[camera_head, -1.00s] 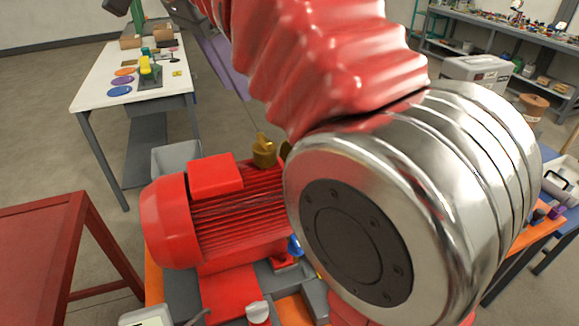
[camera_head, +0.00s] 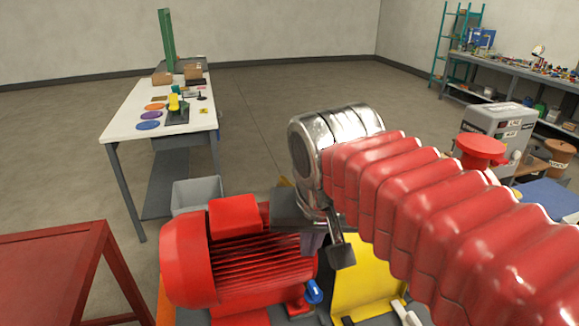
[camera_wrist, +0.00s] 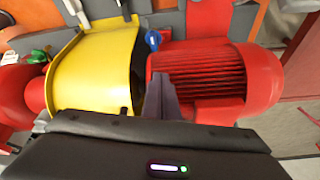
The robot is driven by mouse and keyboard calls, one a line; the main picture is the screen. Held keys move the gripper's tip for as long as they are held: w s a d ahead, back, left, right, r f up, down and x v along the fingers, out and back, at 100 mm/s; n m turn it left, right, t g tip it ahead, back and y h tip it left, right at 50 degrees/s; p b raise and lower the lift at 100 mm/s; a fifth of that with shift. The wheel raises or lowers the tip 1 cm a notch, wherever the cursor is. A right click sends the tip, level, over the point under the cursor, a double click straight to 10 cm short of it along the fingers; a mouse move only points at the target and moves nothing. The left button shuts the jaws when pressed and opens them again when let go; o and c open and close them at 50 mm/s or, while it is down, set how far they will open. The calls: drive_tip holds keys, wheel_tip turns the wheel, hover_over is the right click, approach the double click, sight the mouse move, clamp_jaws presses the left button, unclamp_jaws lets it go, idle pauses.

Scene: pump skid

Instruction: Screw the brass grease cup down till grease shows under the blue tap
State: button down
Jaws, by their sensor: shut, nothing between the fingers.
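The blue tap (camera_head: 314,291) sits low between the red motor and the yellow guard; it also shows in the wrist view (camera_wrist: 153,39). A small brass-coloured patch (camera_head: 285,182) shows behind my wrist, above the motor's right end; I cannot tell whether it is the grease cup. The cup is not clearly seen in either current view. My gripper (camera_head: 312,243) is shut and empty, over the gap between motor and guard. In the wrist view its fingers (camera_wrist: 163,82) stand in front of the motor's finned end. No grease can be made out at the tap.
The red finned motor (camera_head: 262,258) and the yellow guard (camera_head: 365,270) flank my gripper closely. A grey bin (camera_head: 197,193) stands behind the motor. A red table (camera_head: 45,265) is at the left, a white workbench (camera_head: 135,112) farther back. Open floor lies behind the skid.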

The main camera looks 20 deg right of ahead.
drive_tip(key=s+f+n, duration=0.1)
drive_tip(key=f, duration=0.1)
drive_tip(key=s+f+n, duration=0.1)
drive_tip(key=s+f, duration=0.1)
drive_tip(key=f, duration=0.1)
drive_tip(key=s+f+n+t, duration=0.1)
drive_tip(key=f, duration=0.2)
drive_tip(key=shift+s+d+f+y, duration=0.2)
drive_tip(key=shift+s+f+y, duration=0.05)
drive_tip(key=shift+s+y, duration=0.15)
drive_tip(key=shift+s, duration=0.1)
